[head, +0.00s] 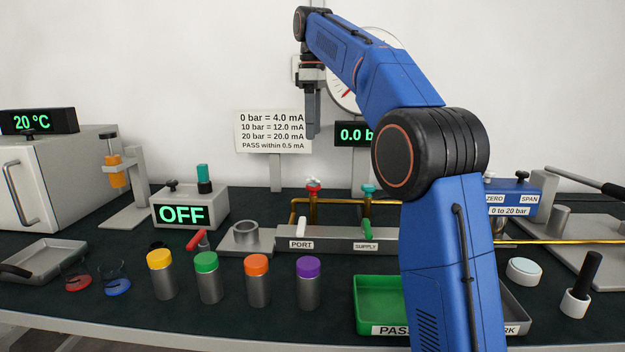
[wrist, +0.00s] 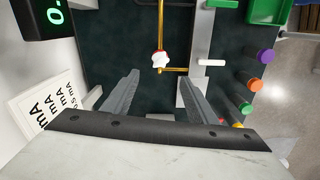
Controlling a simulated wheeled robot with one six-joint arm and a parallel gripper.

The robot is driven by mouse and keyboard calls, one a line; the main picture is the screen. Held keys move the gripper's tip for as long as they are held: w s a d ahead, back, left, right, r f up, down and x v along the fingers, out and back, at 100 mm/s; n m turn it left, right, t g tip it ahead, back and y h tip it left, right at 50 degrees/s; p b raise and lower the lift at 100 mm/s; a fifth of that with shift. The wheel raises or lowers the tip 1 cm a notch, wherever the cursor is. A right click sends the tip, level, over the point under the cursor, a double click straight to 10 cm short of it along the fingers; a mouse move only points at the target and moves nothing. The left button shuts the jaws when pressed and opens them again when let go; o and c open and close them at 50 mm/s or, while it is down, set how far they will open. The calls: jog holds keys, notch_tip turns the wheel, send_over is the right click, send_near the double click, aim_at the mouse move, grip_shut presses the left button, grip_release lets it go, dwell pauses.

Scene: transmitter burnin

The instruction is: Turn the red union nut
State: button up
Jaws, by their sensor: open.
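The red union nut (head: 313,183) sits on top of an upright brass fitting behind the grey manifold block. In the wrist view a pale, star-shaped piece with a little red (wrist: 160,58) sits by the corner of the brass pipe and appears to be this nut seen from above. My gripper (head: 313,128) points down, high above the nut and apart from it. In the wrist view its two fingers (wrist: 158,80) are spread with nothing between them, and the nut shows just beyond the tips.
A teal-topped fitting (head: 368,190) stands to the right of the nut. The manifold block (head: 335,240) with PORT and SUPPLY levers is in front. A sign (head: 272,132) and a pressure display (head: 352,133) stand behind. Capped cylinders (head: 257,280) and a green tray (head: 375,290) are nearer.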

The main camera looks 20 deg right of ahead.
aim_at(313, 184)
notch_tip(313, 184, down, 16)
jog(key=shift+r, duration=0.25)
dwell(0.3)
jog(key=c, duration=1.1)
